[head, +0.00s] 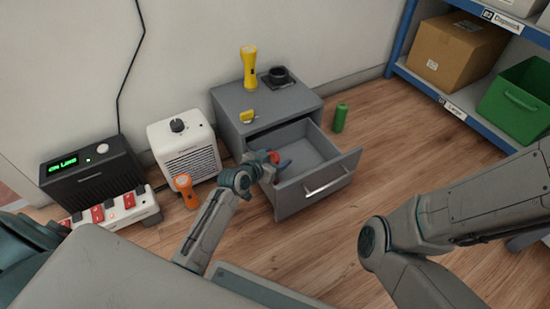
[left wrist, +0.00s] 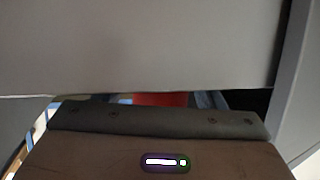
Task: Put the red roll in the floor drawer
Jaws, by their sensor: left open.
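The red roll (head: 274,157) is at the rear left of the open drawer, mostly hidden by my left gripper. The grey floor drawer (head: 326,184) is pulled out of a low grey cabinet. My left gripper (head: 278,163) is inside the drawer's opening with its fingers open around or beside the roll; I cannot tell whether they touch it. In the left wrist view a strip of red (left wrist: 160,99) shows between the fingers, below a large grey surface. My right gripper is out of view.
A green can (head: 340,117) stands on the floor right of the drawer. A white heater (head: 185,146) and orange flashlight (head: 186,189) are to the left. Shelving is at right.

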